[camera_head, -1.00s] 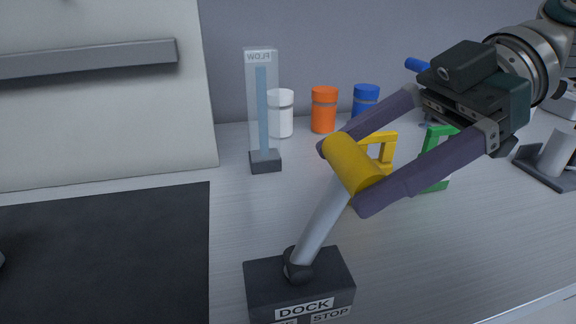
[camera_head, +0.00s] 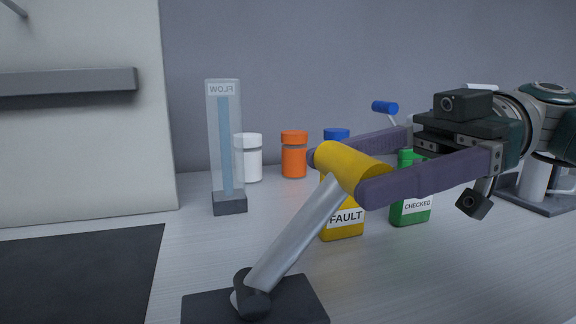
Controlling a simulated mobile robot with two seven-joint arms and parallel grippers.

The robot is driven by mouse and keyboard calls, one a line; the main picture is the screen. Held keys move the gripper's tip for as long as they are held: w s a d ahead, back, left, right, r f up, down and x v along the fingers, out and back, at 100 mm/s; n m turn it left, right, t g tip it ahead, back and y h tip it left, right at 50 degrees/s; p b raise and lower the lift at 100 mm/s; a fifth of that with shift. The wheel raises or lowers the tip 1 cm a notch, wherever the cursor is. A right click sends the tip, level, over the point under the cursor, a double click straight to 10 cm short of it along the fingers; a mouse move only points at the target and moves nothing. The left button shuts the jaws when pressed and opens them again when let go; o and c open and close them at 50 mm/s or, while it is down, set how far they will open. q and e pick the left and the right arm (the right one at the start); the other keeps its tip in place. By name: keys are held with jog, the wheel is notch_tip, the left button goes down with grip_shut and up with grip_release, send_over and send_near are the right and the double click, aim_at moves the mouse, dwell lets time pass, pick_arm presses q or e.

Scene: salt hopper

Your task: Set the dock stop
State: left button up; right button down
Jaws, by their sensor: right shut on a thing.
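The dock stop is a lever with a dark base (camera_head: 295,300) at the bottom edge of the head view. Its grey metal rod (camera_head: 298,232) leans up and to the right from a dark pivot. A yellow cylindrical handle (camera_head: 345,165) tops the rod. My right gripper (camera_head: 348,172) is shut on this handle, one purple finger on the far side and one on the near side. The base's front label is cut off by the frame. My left gripper is not in view.
A yellow FAULT tag (camera_head: 344,220) and a green CHECKED tag (camera_head: 411,207) stand behind the lever. A clear FLOW column (camera_head: 225,150), a white jar (camera_head: 248,158) and an orange jar (camera_head: 294,155) stand farther back. A dark mat (camera_head: 75,275) lies at left.

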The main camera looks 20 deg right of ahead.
grip_release()
jog(key=shift+d, duration=0.15)
jog(key=d+r+b, duration=0.1)
jog(key=d+b, duration=0.1)
jog(key=d, duration=0.7)
jog(key=shift+w+d+r, duration=0.15)
jog(key=shift+d+r, duration=0.1)
jog(key=shift+d, duration=0.05)
